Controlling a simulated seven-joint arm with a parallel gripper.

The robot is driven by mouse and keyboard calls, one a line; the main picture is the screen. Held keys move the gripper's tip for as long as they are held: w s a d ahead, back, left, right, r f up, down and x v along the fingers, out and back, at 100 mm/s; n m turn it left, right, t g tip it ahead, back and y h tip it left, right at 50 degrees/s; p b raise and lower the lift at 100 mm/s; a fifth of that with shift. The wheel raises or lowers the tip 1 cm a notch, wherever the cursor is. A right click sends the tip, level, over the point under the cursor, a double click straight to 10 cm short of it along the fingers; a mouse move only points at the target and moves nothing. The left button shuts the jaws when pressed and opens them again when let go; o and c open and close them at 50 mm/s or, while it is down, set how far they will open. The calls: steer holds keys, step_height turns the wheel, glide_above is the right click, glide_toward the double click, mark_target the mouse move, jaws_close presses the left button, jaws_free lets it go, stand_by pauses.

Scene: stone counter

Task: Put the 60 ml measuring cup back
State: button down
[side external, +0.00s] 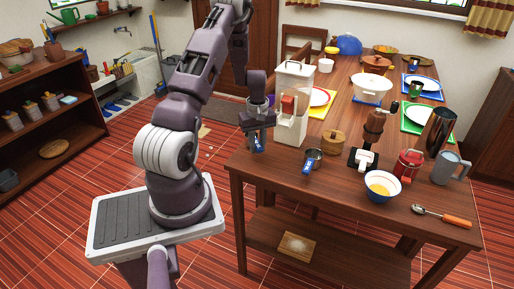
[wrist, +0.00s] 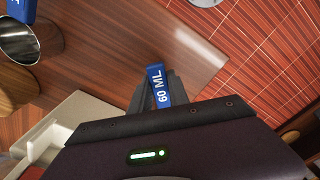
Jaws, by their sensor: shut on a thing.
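My gripper (side external: 258,135) is shut on the blue handle of the 60 ml measuring cup (side external: 258,145), at the left edge of the wooden table. In the wrist view the handle (wrist: 157,82), marked "60 ML", stands between the fingers; the cup's bowl cannot be made out there. A second metal measuring cup (side external: 313,157) with a blue handle sits on the table to the right of my gripper. It also shows at the upper left of the wrist view (wrist: 18,38).
A tall white dispenser (side external: 291,118) stands close to the right of my gripper. A wooden jar (side external: 333,141), black-based grinder (side external: 372,125), bowl (side external: 381,187) and spoon (side external: 440,216) stand or lie further right. The table's front left corner is bare.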

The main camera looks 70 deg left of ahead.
steer(key=shift+f, duration=0.5)
steer(key=c, duration=1.3)
jaws_free()
steer(key=shift+f, duration=0.1)
steer(key=shift+o, duration=0.2)
